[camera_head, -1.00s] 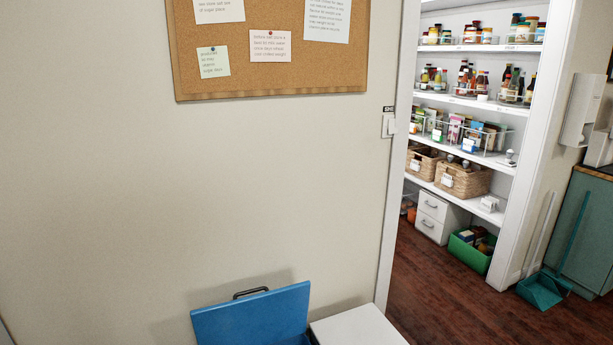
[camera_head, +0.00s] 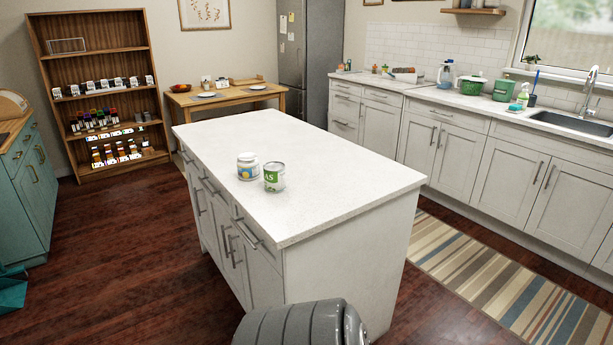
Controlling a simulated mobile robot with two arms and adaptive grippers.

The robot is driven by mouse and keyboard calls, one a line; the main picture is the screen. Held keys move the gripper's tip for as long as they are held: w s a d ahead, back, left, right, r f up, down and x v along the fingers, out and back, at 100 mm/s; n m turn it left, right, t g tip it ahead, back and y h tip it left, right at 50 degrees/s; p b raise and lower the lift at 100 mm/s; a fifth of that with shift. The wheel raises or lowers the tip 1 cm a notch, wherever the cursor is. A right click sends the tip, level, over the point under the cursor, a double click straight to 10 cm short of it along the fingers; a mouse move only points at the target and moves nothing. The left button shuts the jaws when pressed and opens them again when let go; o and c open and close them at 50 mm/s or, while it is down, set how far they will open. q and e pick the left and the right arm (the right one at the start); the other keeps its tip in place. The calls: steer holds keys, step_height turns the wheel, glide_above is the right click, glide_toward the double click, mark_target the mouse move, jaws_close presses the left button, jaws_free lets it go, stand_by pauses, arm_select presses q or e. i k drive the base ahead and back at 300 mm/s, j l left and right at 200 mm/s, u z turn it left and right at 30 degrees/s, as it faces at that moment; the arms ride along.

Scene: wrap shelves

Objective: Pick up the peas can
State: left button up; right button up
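A green and white can (camera_head: 274,177) with the letters "AS" showing on its label stands upright on the white kitchen island (camera_head: 330,190). It appears to be the peas can; the rest of its label is turned out of sight. A white jar (camera_head: 248,166) with a blue and yellow label stands just left of it, close beside it. Neither of my grippers shows in the head view.
The island top is otherwise clear. Dark wood floor (camera_head: 130,260) lies open to its left, and a striped rug (camera_head: 490,275) lies on the right, before the counter cabinets (camera_head: 500,165). A wooden shelf (camera_head: 100,60) and a small table (camera_head: 225,97) stand behind.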

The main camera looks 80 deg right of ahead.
mark_target(274, 171)
steer(key=z, duration=2.55)
